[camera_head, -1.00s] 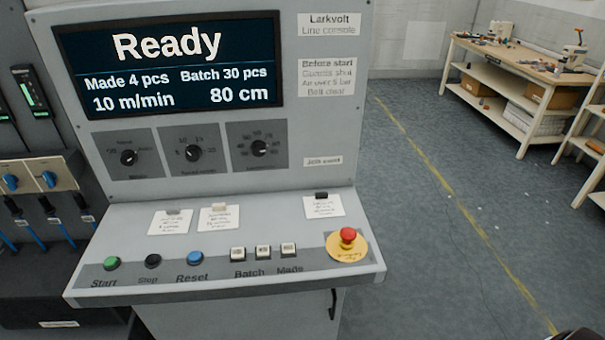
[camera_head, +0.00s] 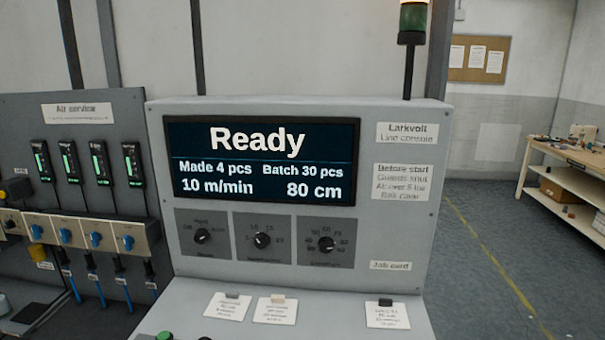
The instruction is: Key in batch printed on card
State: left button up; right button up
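The line console (camera_head: 400,240) stands in the middle. Its screen (camera_head: 262,162) reads Ready, Made 4 pcs, Batch 30 pcs, 10 m/min and 80 cm. Three paper cards lie on its sloping desk: a left card (camera_head: 228,309), a middle card (camera_head: 276,312) and a right card (camera_head: 388,318) below the "Job card" label (camera_head: 390,266). The cards' print is too small to read. A green button (camera_head: 165,336) just shows at the bottom edge; the Batch and Made keys are out of view. Neither of my grippers shows.
Three rotary knobs, one of them the middle knob (camera_head: 262,240), sit under the screen. An air service panel (camera_head: 75,140) with blue-handled valves stands at the left. A signal tower (camera_head: 412,25) rises behind the console. Open floor (camera_head: 480,250) lies at the right, before a workbench (camera_head: 570,160).

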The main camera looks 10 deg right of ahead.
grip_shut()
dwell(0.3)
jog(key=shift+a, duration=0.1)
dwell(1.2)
